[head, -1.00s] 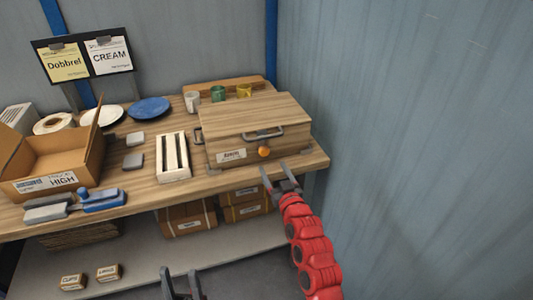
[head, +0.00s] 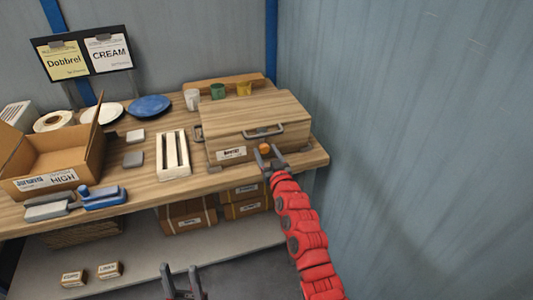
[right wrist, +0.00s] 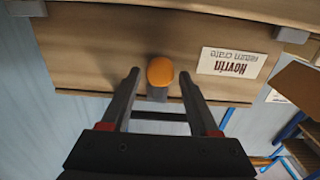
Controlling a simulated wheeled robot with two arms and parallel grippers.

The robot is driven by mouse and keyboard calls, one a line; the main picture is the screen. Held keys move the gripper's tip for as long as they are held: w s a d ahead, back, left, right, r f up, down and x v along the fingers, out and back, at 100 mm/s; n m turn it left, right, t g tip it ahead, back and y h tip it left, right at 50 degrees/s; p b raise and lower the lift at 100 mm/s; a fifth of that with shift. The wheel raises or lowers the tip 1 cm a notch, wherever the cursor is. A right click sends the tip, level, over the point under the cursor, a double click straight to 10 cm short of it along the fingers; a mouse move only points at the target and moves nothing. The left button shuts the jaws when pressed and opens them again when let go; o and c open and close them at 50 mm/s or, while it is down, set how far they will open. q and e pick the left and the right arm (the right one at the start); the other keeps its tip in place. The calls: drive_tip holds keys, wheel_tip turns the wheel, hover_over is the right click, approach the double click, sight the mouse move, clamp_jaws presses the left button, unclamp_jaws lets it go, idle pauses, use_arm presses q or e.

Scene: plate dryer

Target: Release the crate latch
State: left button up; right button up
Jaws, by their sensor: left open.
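The wooden crate (head: 235,137) stands shut on the right end of the workbench, with a grey handle (head: 262,132) and a white label on its front. The latch shows as an orange knob (head: 265,149) on the crate front, and it also shows in the right wrist view (right wrist: 160,71) on a small grey base. My right gripper (head: 269,154) is at the knob. In the right wrist view its fingers (right wrist: 160,78) are apart, one on each side of the knob, with gaps between. My left gripper (head: 183,273) is open and empty, low in front of the bench.
A white slatted rack (head: 173,156) stands left of the crate. A grey wall (head: 400,130) rises close on the right.

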clamp_jaws()
drive_tip(key=m, duration=0.1)
drive_tip(key=m+b, duration=0.1)
drive_tip(key=m, duration=0.1)
drive_tip(key=shift+d+f+m, duration=0.15)
drive_tip(key=shift+m, duration=0.15)
drive_tip(key=m, duration=0.4)
drive_tip(key=shift+m, duration=0.3)
drive_tip(key=m, duration=0.4)
drive_tip(key=shift+d+m, duration=0.1)
drive_tip(key=shift+m, duration=0.2)
drive_tip(key=m, duration=0.5)
drive_tip(key=shift+f, duration=0.1)
